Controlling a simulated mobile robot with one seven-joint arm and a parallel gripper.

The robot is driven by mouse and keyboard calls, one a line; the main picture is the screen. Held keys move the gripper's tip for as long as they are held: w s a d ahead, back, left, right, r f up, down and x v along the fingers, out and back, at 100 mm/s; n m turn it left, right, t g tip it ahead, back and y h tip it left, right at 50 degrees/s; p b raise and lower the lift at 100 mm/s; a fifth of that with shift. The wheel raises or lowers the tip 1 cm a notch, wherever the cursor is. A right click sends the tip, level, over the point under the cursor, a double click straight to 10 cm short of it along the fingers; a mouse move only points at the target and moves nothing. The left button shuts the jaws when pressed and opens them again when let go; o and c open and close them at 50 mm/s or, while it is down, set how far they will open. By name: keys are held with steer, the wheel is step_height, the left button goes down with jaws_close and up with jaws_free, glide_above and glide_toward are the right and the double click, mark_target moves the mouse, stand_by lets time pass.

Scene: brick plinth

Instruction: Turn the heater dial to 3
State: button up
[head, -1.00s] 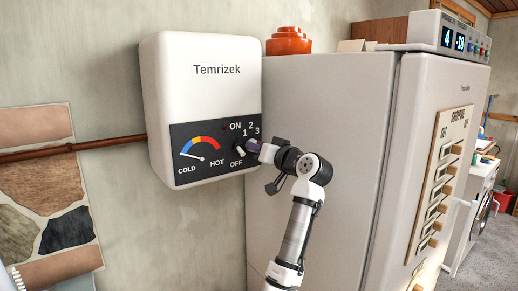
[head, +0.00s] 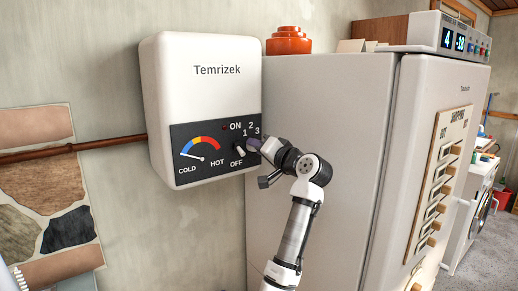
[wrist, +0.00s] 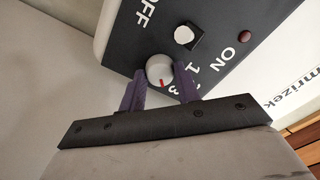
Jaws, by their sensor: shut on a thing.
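The heater (head: 200,85) is a white wall box with a black panel. Its dial (wrist: 159,69) is a round pale knob with a red mark, seen in the wrist view. The mark points down in that picture, towards the side of the 3 but not clearly at it. My gripper (head: 255,145) is shut on the dial, one purple finger on each side; it also shows in the wrist view (wrist: 160,92). The right finger partly covers the numbers. In the head view the gripper hides most of the dial.
A white switch (wrist: 184,35) sits beside the dial between OFF and ON, near a dark red lamp (wrist: 244,37). The gauge (head: 200,148) needle lies near COLD. A tall grey fridge (head: 320,150) stands close on the right, behind my arm. An orange container (head: 288,41) is on top.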

steer(key=o, duration=1)
steer(key=b+v, duration=0.5)
steer(key=v, duration=0.9)
